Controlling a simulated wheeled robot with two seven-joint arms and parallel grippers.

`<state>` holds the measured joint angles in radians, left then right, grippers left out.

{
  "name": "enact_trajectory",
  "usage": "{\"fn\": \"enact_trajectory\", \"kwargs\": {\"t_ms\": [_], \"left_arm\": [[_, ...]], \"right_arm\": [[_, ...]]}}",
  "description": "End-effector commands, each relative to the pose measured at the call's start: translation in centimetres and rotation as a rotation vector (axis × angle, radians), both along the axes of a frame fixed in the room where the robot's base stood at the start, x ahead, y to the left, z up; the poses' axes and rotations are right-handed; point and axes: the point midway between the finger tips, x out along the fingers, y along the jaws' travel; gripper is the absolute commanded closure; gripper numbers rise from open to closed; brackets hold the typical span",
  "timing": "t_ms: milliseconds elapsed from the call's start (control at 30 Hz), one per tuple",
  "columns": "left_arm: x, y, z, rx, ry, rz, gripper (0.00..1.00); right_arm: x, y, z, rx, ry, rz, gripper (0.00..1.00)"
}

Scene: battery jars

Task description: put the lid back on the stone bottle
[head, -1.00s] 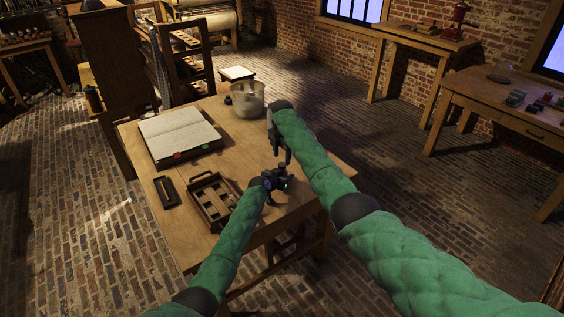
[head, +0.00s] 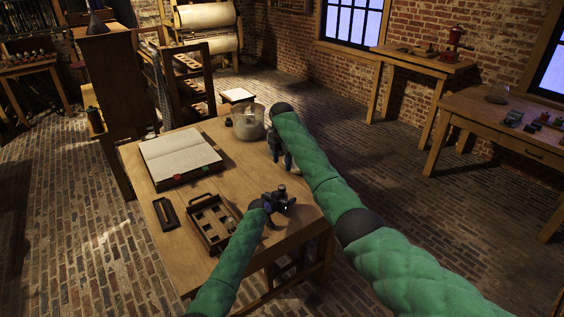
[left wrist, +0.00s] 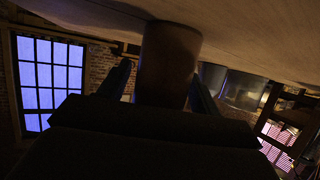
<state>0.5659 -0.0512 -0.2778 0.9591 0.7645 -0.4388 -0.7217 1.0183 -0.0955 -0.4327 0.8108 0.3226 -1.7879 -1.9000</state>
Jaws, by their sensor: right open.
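The stone bottle is a brown upright cylinder. In the left wrist view the bottle (left wrist: 168,62) stands between the two fingers of my left gripper (left wrist: 165,85), which lie close against its sides. In the head view my left gripper (head: 279,201) is low at the table's right end, and it hides most of the bottle. A small dark top (head: 282,188) shows above it; it looks like the lid on the bottle, but its seating is too small to judge. My right gripper (head: 281,156) is open, behind and above the bottle, apart from it.
A small dark object (head: 228,122) sits beside the jar. The middle of the tabletop is clear.

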Motion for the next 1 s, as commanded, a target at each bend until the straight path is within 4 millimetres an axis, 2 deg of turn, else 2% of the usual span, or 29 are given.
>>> {"fn": "enact_trajectory", "kwargs": {"t_ms": [467,1000], "left_arm": [[-0.7,0.4,0.2,-0.001,-0.001,0.000,0.32],[-5.5,3.4,2.5,0.001,0.000,0.000,0.32]], "right_arm": [[0.0,0.0,-0.1,0.000,0.000,0.000,0.46],[0.0,0.0,-1.2,0.000,0.000,0.000,0.46]]}}
